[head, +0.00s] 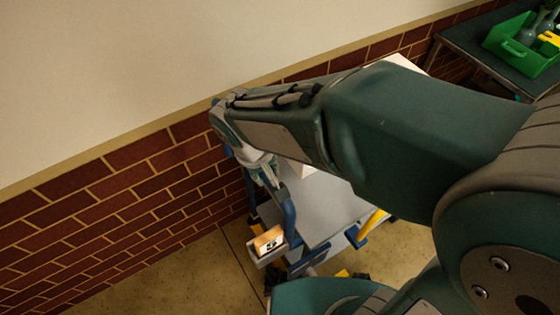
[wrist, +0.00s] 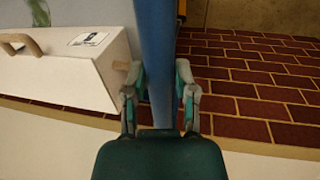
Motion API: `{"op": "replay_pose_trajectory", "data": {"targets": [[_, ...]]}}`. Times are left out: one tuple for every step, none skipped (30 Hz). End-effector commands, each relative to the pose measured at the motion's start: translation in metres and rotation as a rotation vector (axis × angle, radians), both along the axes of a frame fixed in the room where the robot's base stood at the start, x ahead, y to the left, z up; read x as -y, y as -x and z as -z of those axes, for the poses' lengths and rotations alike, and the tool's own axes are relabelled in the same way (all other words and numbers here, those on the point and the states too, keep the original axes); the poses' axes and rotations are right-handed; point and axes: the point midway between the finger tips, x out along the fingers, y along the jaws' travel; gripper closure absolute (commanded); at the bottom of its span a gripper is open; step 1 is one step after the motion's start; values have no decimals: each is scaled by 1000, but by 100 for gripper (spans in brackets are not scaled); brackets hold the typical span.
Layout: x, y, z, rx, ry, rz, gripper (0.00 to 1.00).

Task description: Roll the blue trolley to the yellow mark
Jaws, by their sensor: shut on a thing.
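The blue trolley (head: 322,208) stands by the brick wall, with a grey top and blue frame, partly hidden under my arm. My gripper (head: 264,172) is at its wall-side end. In the wrist view, my gripper (wrist: 159,78) is shut on the trolley's blue handle bar (wrist: 155,40), which runs between the two fingers. A small yellow patch (head: 342,273) shows low beside the trolley; I cannot tell whether it is the yellow mark.
A white box (wrist: 70,70) with a wooden handle and label is beside the bar. A lit plaque (head: 268,240) marked 5 is at the trolley's near end. The brick wall (head: 130,210) runs close behind. A dark table (head: 478,50) with a green crate (head: 512,42) stands at upper right.

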Motion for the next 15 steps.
{"op": "replay_pose_trajectory", "data": {"targets": [[-2, 4, 2, -7, 5, 0, 100], [-3, 4, 2, -7, 5, 0, 100], [-4, 5, 2, -7, 5, 0, 100], [-5, 6, 2, -7, 5, 0, 100], [-5, 6, 2, -7, 5, 1, 100], [-6, 7, 2, -7, 4, 1, 100], [-7, 7, 2, -7, 4, 1, 100], [-7, 8, 2, -7, 4, 2, 100], [-8, 8, 2, -8, 3, 2, 100], [-8, 8, 2, -8, 3, 2, 100], [-8, 8, 2, -8, 3, 2, 100], [-8, 8, 2, -8, 3, 2, 100], [-8, 9, 2, -8, 2, 2, 100], [-8, 9, 2, -8, 2, 2, 100], [-8, 9, 2, -7, 2, 1, 100]]}}
